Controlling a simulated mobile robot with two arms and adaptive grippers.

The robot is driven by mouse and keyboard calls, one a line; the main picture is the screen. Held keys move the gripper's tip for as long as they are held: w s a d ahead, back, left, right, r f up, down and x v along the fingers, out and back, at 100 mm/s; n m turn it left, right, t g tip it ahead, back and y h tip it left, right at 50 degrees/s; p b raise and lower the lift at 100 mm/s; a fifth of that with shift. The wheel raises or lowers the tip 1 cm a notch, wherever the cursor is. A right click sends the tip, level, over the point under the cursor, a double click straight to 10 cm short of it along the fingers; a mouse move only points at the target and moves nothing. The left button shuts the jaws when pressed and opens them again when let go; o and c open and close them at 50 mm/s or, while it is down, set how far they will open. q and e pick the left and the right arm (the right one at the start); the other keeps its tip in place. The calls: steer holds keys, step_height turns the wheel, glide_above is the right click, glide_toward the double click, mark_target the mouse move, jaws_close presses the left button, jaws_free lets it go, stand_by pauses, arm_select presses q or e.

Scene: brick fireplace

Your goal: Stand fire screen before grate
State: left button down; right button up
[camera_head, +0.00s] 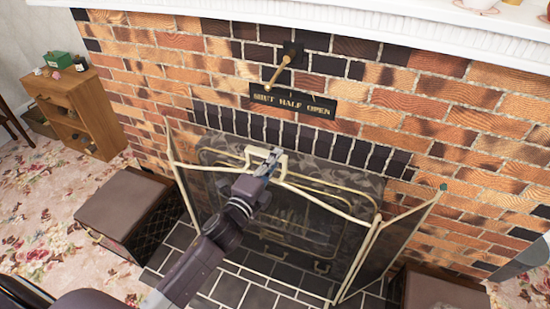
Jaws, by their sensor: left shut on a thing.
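The fire screen (352,246) is a folding mesh screen with pale brass-coloured edges. It stands upright on the dark tiled hearth, side panels angled. My left gripper (265,158) is shut on the handle at the top middle of the screen. My left arm crosses in front of the middle panel and hides part of it. The fireplace opening is behind the screen, and the grate (290,217) shows only dimly through the mesh. I cannot tell the exact gap between screen and grate. My right gripper is not in view.
A brown-topped box (122,205) stands left of the hearth, and another (440,290) stands at the lower right. A wooden cabinet (75,110) is at the far left. A damper lever (278,73) and sign (293,102) are on the brick wall above. Floral carpet (40,225) lies left.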

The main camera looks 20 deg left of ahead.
arm_select(q)
steer(key=shift+w+f+b, duration=0.1)
steer(key=shift+f+b, duration=0.35)
steer(key=shift+b, duration=0.2)
stand_by(0.9)
steer(key=shift+d, duration=0.1)
stand_by(0.4)
steer(key=c, duration=2)
jaws_free()
steer(key=shift+s, duration=0.2)
steer(key=shift+o, duration=0.8)
steer(key=shift+f, duration=0.6)
steer(key=shift+o, duration=0.6)
steer(key=shift+r, duration=0.2)
steer(key=shift+s, duration=0.2)
